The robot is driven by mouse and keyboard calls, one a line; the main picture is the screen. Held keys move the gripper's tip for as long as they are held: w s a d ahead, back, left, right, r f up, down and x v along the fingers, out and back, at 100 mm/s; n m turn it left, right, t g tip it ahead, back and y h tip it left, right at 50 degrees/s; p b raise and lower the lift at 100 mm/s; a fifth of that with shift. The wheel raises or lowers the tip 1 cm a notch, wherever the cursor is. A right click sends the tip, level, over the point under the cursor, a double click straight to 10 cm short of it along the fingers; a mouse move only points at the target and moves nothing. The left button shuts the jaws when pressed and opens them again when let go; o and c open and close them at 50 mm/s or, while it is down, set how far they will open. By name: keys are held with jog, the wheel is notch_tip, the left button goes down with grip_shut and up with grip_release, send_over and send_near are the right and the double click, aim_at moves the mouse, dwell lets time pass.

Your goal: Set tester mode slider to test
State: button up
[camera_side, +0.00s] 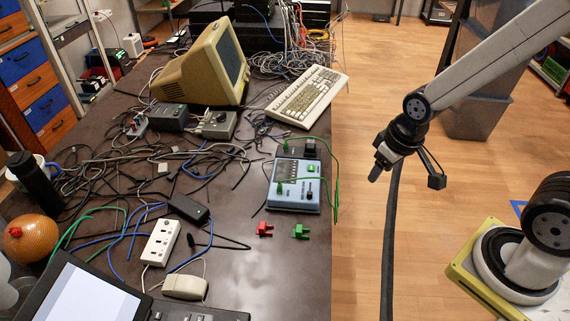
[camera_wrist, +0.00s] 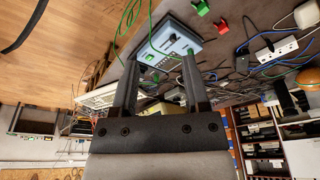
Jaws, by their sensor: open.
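The tester is a light blue box (camera_side: 292,204) near the right edge of the dark table in the side view. Its face has a display window, a green part and small dark controls (camera_side: 309,194); the mode slider and its position are too small to tell. Green leads (camera_side: 336,196) run from it. My gripper (camera_side: 406,176) is open and empty, out over the floor to the right of the table edge, apart from the tester. In the wrist view the tester (camera_wrist: 184,52) lies beyond the tips of my gripper (camera_wrist: 161,62), upside down in the picture.
A red clip (camera_side: 264,229) and a green clip (camera_side: 300,232) lie in front of the tester. A keyboard (camera_side: 307,95) and an old monitor (camera_side: 205,68) stand behind. Tangled cables (camera_side: 130,160), a power strip (camera_side: 161,242) and a laptop (camera_side: 85,290) fill the left.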

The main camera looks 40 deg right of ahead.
jog(key=n+g, duration=0.3)
jog(key=n, duration=0.6)
send_over(310, 192)
jog(key=f, duration=1.2)
jog(key=shift+s+f, duration=0.2)
jog(key=shift+f, duration=0.1)
jog(key=shift+w+a+f, duration=0.1)
jog(key=shift+w+f, duration=0.05)
jog(key=shift+f, duration=0.1)
jog(key=shift+f, duration=0.1)
jog(key=shift+f, duration=3.8)
grip_shut()
